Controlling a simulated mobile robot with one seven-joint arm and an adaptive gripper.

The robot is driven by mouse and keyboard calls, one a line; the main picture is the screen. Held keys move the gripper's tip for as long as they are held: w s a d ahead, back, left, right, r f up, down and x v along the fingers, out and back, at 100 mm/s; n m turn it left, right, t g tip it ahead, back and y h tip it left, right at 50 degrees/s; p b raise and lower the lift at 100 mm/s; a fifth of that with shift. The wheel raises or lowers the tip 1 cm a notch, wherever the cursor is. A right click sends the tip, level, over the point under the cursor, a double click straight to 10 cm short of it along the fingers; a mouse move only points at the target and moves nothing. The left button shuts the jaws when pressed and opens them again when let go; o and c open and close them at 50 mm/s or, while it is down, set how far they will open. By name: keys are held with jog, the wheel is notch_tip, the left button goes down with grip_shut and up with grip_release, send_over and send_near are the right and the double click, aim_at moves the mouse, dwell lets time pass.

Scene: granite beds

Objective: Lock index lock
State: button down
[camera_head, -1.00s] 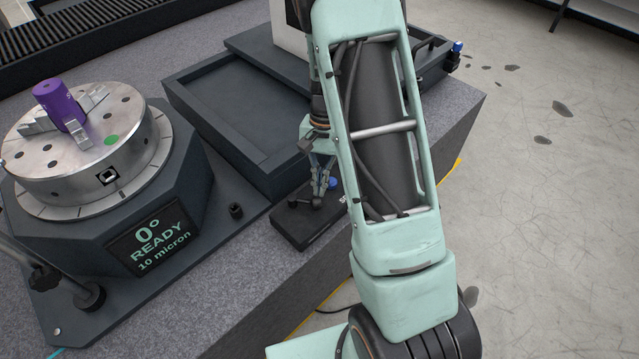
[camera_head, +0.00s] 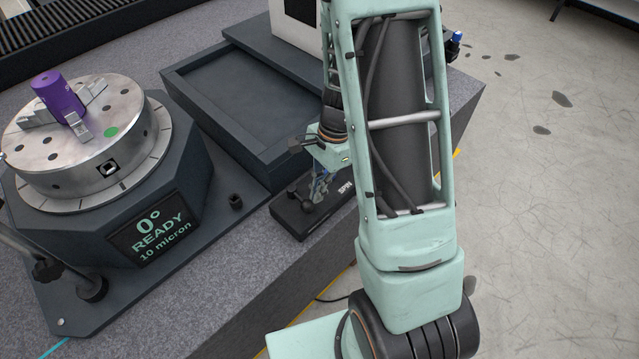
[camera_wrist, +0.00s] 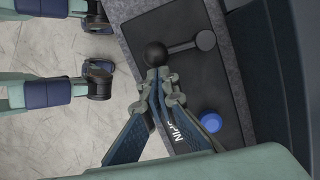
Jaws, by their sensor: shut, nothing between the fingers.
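A rotary index table (camera_head: 80,150) stands at the left in the head view, its display (camera_head: 155,232) reading "0° READY 10 micron". A bar with a dark knob (camera_head: 92,288) stands at its front. A flat dark box (camera_head: 290,222) right of it is marked "SPIN". It carries a short lever with a black ball knob (camera_head: 308,206), which also shows in the wrist view (camera_wrist: 155,53) with a blue button (camera_wrist: 211,122). My gripper (camera_head: 316,196) is shut and empty over this box. Its fingertips (camera_wrist: 160,78) are close beside the ball knob; I cannot tell whether they touch.
A purple cylinder (camera_head: 58,97) is held in jaws on top of the rotary table. A dark shallow tray (camera_head: 235,105) lies behind the box. A small black knob (camera_head: 236,202) stands on the base plate. The bench edge drops to open floor (camera_head: 550,200) at the right.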

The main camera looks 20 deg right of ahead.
aim_at(306, 207)
jog(key=s+a+m, duration=0.1)
jog(key=m, duration=0.1)
jog(key=a+m+t, duration=0.1)
jog(key=m, duration=0.1)
jog(key=shift+s+a+m, duration=0.2)
jog(key=shift+s+m, duration=0.1)
jog(key=shift+s, duration=0.1)
jog(key=shift+s+a+p, duration=0.1)
jog(key=shift+a+p, duration=0.15)
jog(key=shift+p, duration=0.05)
jog(key=shift+a, duration=0.1)
jog(key=shift+d+r, duration=0.15)
jog(key=shift+d, duration=0.4)
jog(key=d, duration=0.2)
jog(key=shift+s+d+r+p, duration=0.15)
jog(key=shift+d+r+p, duration=0.2)
jog(key=shift+d+p, duration=0.05)
jog(key=p+v, duration=0.2)
jog(key=v, duration=0.8)
jog(key=shift+s, duration=0.2)
jog(key=shift+d+f, duration=0.1)
